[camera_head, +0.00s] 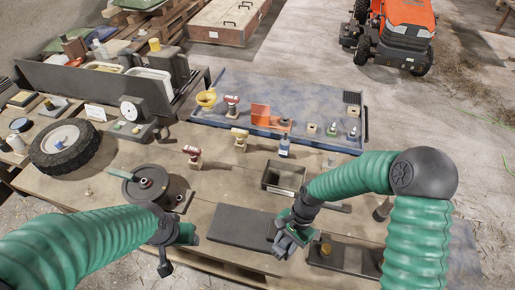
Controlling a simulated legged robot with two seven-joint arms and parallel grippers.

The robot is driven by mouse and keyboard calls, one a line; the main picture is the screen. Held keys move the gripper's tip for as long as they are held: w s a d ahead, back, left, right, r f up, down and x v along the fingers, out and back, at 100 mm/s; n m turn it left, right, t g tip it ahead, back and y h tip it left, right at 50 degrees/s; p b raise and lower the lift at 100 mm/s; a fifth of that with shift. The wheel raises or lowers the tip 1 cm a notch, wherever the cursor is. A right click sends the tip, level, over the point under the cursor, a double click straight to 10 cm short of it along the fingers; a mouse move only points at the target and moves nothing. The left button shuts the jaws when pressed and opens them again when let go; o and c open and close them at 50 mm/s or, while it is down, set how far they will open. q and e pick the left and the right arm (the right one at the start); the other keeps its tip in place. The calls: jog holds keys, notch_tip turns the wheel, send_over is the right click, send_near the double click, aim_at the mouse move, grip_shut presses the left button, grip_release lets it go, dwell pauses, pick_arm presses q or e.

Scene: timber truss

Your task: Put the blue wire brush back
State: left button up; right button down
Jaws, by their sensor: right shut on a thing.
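My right gripper (283,246) is low over the front of the wooden table, between a flat dark plate and a dark block. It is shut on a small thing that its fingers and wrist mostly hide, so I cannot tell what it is. I cannot make out a blue wire brush for certain. A small blue item (284,148) stands mid-table, in front of the blue tray, but its kind is unclear. My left gripper (165,264) is at the front left, pointing down; its jaws are too unclear to read.
The flat dark plate (236,226) and a dark block with a yellow knob (345,257) lie at the front. An open dark box (284,178) stands behind. The blue tray (225,84) holds several items. A wheel (64,146) and a round dark disc (140,184) are left.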

jog(key=w+d+r+n+g+h, duration=0.1)
jog(key=w+d+r+n+h, duration=0.3)
jog(key=d+r+n, duration=0.65)
jog(key=s+a+f+m+y, duration=0.1)
jog(key=a+f+m, duration=0.2)
jog(key=s+a+f+m+y, duration=0.1)
jog(key=s+a+f+m, duration=0.1)
jog(key=a+f+m, duration=0.1)
jog(key=s+a+f+m+y, duration=0.1)
jog(key=a+f+m, duration=0.3)
jog(key=shift+s+t+y, duration=0.15)
jog(key=shift+t+y, duration=0.15)
jog(key=shift+y, duration=0.1)
pick_arm(q)
jog(key=shift+d+r+p, duration=0.4)
jog(key=shift+r+p, duration=0.3)
jog(key=shift+p, duration=0.1)
pick_arm(e)
jog(key=s+f+m+t+y, duration=0.1)
jog(key=s+f+m+t, duration=0.3)
jog(key=s+m, duration=0.4)
jog(key=m, duration=0.4)
jog(key=shift+s+t, duration=0.2)
jog(key=shift+t, duration=0.2)
pick_arm(q)
jog(key=shift+a, duration=0.1)
pick_arm(e)
jog(key=shift+a+f, duration=0.1)
jog(key=shift+a, duration=0.05)
